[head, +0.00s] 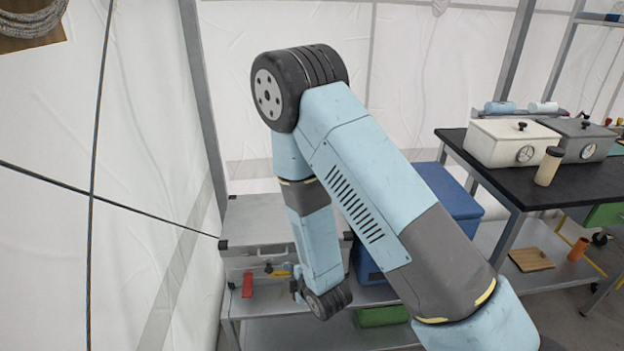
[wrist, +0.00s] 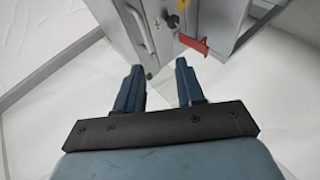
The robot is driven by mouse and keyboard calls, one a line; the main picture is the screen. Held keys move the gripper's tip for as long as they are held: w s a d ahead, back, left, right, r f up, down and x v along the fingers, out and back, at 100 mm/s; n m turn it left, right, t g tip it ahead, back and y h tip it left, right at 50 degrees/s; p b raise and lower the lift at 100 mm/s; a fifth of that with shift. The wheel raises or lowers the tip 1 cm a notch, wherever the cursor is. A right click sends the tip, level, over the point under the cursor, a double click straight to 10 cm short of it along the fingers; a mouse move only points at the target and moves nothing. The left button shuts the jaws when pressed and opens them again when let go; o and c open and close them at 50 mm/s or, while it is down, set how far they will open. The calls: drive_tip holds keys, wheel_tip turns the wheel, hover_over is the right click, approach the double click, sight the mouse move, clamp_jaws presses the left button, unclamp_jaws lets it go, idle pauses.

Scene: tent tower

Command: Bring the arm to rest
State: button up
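In the head view the fingers cannot be made out clearly. In the wrist view my gripper (wrist: 158,68) has its two blue fingers apart, with nothing held between them.
A blue box (head: 448,194) is partly hidden behind my arm. White tent walls and a dark cable (head: 92,180) are at left.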

drive_tip(key=w+d+r+m+h, duration=0.1)
drive_tip(key=w+d+r+m, duration=0.2)
drive_tip(key=r, duration=0.4)
drive_tip(key=w+d+r+m+h, duration=0.1)
drive_tip(key=w+d+r+m, duration=0.25)
drive_tip(key=r, duration=0.25)
drive_tip(key=d+r+m+g+h, duration=0.15)
drive_tip(key=d+r+m, duration=0.35)
drive_tip(key=d+r, duration=0.7)
drive_tip(key=s+d+r+m+h, duration=0.1)
drive_tip(key=s+d+r+m, duration=0.3)
drive_tip(key=r, duration=0.3)
drive_tip(key=s+d+r+m+h, duration=0.1)
drive_tip(key=s+d+r+m, duration=0.1)
drive_tip(key=s+d+r, duration=0.35)
drive_tip(key=s+d+r+m+g, duration=0.1)
drive_tip(key=s+d+r+m, duration=0.1)
drive_tip(key=s, duration=0.4)
drive_tip(key=s+d+r+m+g+h, duration=0.1)
drive_tip(key=s+d+r+m, duration=0.1)
drive_tip(key=s, duration=0.5)
wheel_tip(320, 180, up, 2)
drive_tip(key=shift+s+d+r+m, duration=0.25)
drive_tip(key=shift+d+m, duration=0.1)
drive_tip(key=shift+d, duration=0.25)
drive_tip(key=shift+h, duration=0.25)
